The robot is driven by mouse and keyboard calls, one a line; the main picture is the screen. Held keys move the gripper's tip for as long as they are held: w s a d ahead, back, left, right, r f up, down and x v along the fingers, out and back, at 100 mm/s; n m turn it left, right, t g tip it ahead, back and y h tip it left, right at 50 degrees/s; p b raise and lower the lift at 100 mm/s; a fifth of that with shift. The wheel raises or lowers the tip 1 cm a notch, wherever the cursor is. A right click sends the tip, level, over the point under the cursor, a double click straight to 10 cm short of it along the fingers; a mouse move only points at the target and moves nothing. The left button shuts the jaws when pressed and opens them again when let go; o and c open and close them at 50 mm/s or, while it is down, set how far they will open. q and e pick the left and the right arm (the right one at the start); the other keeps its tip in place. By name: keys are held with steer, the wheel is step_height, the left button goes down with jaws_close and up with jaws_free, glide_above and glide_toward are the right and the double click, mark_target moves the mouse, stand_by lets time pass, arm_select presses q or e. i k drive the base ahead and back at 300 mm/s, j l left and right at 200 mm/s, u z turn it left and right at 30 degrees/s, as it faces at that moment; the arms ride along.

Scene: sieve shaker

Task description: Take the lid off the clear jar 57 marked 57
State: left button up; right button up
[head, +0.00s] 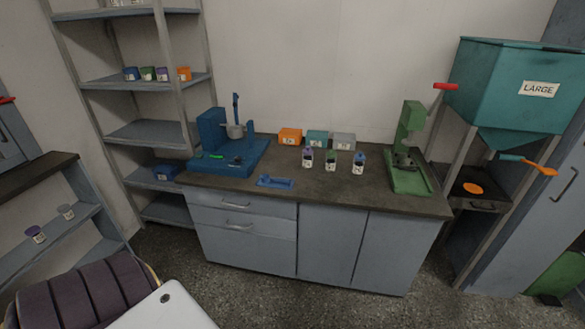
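Each has a white label, too small to read. On the low shelf at the left stand a purple-topped jar (36,234) and a greyish, clear-looking jar (66,212). I cannot tell which jar is marked 57. Neither of my grippers is in view.
The counter (290,190) holds a blue machine (215,150), a small blue tray (275,181), orange (290,136), teal (316,138) and grey (343,140) boxes, and a green stand (410,178). A teal hopper (510,90) stands right. Floor before the cabinet is clear.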

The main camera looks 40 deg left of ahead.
mark_target(330, 163)
steer(key=k+j+u, duration=0.2)
steer(key=j+u, duration=0.2)
steer(key=k+j+u, duration=0.15)
steer(key=j+u, duration=0.15)
steer(key=u, duration=0.15)
steer(key=i+l, duration=0.25)
steer(key=l, duration=0.15)
steer(key=i+l, duration=0.3)
steer(key=l+u, duration=0.05)
